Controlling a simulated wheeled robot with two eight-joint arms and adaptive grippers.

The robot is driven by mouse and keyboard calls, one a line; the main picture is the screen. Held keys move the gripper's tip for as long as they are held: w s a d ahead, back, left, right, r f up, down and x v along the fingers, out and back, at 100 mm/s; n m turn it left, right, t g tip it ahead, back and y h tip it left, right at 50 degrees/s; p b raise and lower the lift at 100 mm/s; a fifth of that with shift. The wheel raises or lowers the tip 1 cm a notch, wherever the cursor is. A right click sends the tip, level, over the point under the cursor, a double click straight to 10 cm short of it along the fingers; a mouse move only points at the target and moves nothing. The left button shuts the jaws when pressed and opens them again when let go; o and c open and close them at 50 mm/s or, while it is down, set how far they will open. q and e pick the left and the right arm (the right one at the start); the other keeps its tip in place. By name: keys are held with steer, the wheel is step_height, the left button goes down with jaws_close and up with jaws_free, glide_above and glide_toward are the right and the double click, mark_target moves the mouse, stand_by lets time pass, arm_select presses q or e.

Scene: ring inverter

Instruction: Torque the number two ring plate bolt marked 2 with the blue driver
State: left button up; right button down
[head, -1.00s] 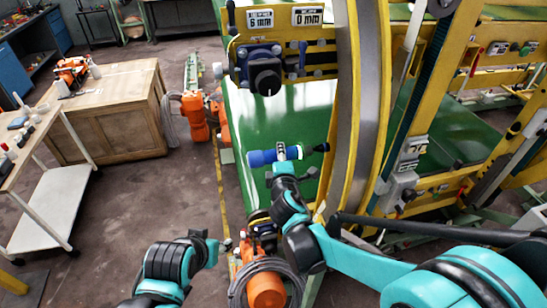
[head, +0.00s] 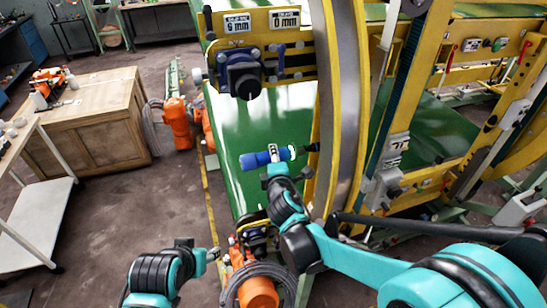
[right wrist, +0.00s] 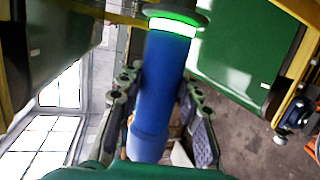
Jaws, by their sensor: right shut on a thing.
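The blue driver (head: 252,160) is held in my right gripper (head: 275,157), left of the curved ring (head: 340,130) in the head view. Its dark tip points right, close to the ring's yellow edge; I cannot tell whether it touches. In the right wrist view the driver (right wrist: 160,85) stands between the two fingers of the gripper (right wrist: 160,115), with a lit green band (right wrist: 173,26) near its far end. The bolt marked 2 cannot be made out. My left gripper (head: 211,254) is low and left, apart from the driver, and its finger gap is unclear.
Yellow frame beams (head: 440,165) stand to the right.

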mark_target(248, 162)
steer(key=shift+w+d, duration=0.2)
steer(key=shift+d, duration=0.4)
steer(key=shift+w+d, duration=0.2)
steer(key=shift+d, duration=0.4)
stand_by(2.4)
steer(key=shift+a, duration=0.1)
steer(key=shift+s+a+b, duration=0.15)
steer(key=shift+s+a, duration=0.1)
steer(key=shift+a, duration=0.5)
steer(key=shift+s+a+b, duration=0.1)
steer(key=shift+s+a, duration=0.2)
steer(key=shift+a, duration=0.5)
steer(key=shift+s+a+b, duration=0.15)
steer(key=shift+s+a, duration=0.1)
steer(key=shift+a, duration=0.5)
steer(key=shift+d, duration=0.1)
